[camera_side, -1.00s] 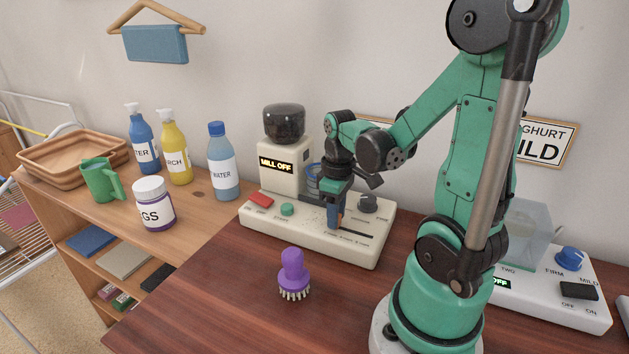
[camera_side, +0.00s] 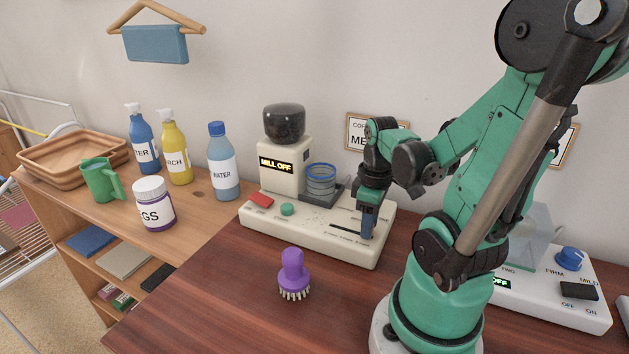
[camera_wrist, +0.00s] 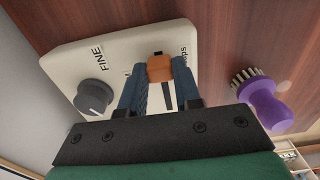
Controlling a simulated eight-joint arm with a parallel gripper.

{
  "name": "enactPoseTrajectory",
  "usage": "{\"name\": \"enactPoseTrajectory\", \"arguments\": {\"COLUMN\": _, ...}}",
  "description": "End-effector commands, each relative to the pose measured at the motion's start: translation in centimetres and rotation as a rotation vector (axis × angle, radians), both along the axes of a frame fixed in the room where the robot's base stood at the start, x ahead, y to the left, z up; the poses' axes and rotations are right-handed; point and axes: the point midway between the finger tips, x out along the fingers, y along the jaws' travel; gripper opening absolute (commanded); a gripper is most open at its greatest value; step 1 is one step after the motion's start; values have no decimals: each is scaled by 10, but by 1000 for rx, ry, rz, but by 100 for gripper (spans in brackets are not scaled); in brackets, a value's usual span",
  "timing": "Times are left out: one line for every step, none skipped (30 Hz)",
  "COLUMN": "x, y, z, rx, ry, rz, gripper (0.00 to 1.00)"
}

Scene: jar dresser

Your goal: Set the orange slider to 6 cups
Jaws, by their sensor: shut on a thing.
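The orange slider (camera_wrist: 160,68) sits between the fingertips of my gripper (camera_wrist: 158,80) in the wrist view, and the gripper is shut on it. The dark slot shows beside it on the cream mill base (camera_wrist: 75,48). In the side view my gripper (camera_side: 367,235) points down at the right end of the slot on the mill's base (camera_side: 290,239). The fingers hide the slider there. The scale print below the slot is too small to read in the side view.
A grey knob (camera_wrist: 94,97) stands on the mill base near the fingers. A red switch (camera_side: 261,201) and a green button (camera_side: 287,209) are at its left. The display (camera_side: 276,165) reads MILL OFF. A purple brush (camera_side: 293,273) stands on the table in front, with clear wood around it.

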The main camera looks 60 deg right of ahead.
Motion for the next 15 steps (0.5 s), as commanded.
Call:
{"name": "enactPoseTrajectory", "arguments": {"x": -3, "y": 0, "z": 0, "rx": -2, "ry": 11, "rz": -3, "gripper": 0}}
{"name": "enactPoseTrajectory", "arguments": {"x": -3, "y": 0, "z": 0, "rx": -2, "ry": 12, "rz": -3, "gripper": 0}}
{"name": "enactPoseTrajectory", "arguments": {"x": -3, "y": 0, "z": 0, "rx": -2, "ry": 13, "rz": -3, "gripper": 0}}
{"name": "enactPoseTrajectory", "arguments": {"x": -3, "y": 0, "z": 0, "rx": -2, "ry": 14, "rz": -3, "gripper": 0}}
{"name": "enactPoseTrajectory", "arguments": {"x": -3, "y": 0, "z": 0, "rx": -2, "ry": 14, "rz": -3, "gripper": 0}}
{"name": "enactPoseTrajectory", "arguments": {"x": -3, "y": 0, "z": 0, "rx": -2, "ry": 15, "rz": -3, "gripper": 0}}
{"name": "enactPoseTrajectory", "arguments": {"x": -3, "y": 0, "z": 0, "rx": -2, "ry": 16, "rz": -3, "gripper": 33}}
{"name": "enactPoseTrajectory", "arguments": {"x": -3, "y": 0, "z": 0, "rx": -1, "ry": 16, "rz": -3, "gripper": 42}}
{"name": "enactPoseTrajectory", "arguments": {"x": -3, "y": 0, "z": 0, "rx": -1, "ry": 15, "rz": -3, "gripper": 53}}
{"name": "enactPoseTrajectory", "arguments": {"x": -3, "y": 0, "z": 0, "rx": -1, "ry": 14, "rz": -3, "gripper": 61}}
{"name": "enactPoseTrajectory", "arguments": {"x": -3, "y": 0, "z": 0, "rx": -1, "ry": 14, "rz": -3, "gripper": 61}}
{"name": "enactPoseTrajectory", "arguments": {"x": -3, "y": 0, "z": 0, "rx": -1, "ry": 13, "rz": -3, "gripper": 61}}
{"name": "enactPoseTrajectory", "arguments": {"x": -3, "y": 0, "z": 0, "rx": -1, "ry": 12, "rz": -3, "gripper": 61}}
{"name": "enactPoseTrajectory", "arguments": {"x": -2, "y": 0, "z": 0, "rx": -1, "ry": 12, "rz": -3, "gripper": 61}}
{"name": "enactPoseTrajectory", "arguments": {"x": -2, "y": 0, "z": 0, "rx": -1, "ry": 11, "rz": -3, "gripper": 61}}
